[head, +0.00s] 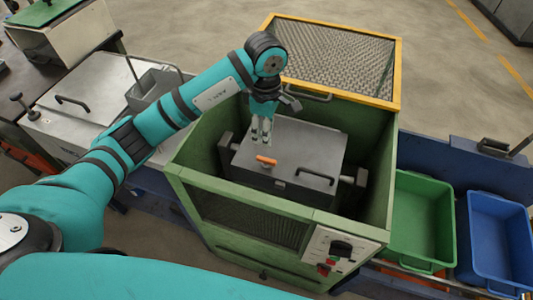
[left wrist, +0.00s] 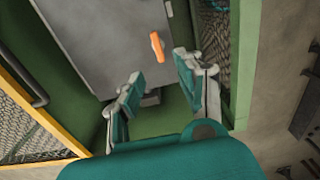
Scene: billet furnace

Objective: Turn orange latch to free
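The orange latch (head: 266,160) sits on top of the grey furnace box (head: 310,148) inside the green enclosure, close to the box's left part. My left gripper (head: 261,138) points down from above, just behind the latch in the head view. In the left wrist view the latch (left wrist: 157,46) shows beyond the two fingertips (left wrist: 158,70), roughly between them. The fingers are apart with nothing between them, and I see no contact with the latch. My right gripper is not in view.
The enclosure's yellow-framed mesh lid (head: 335,58) stands open at the back. Its green walls (head: 245,197) surround the box closely. A control panel (head: 340,248) is at the front right. A green bin (head: 420,263) and a blue bin (head: 500,281) stand to the right.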

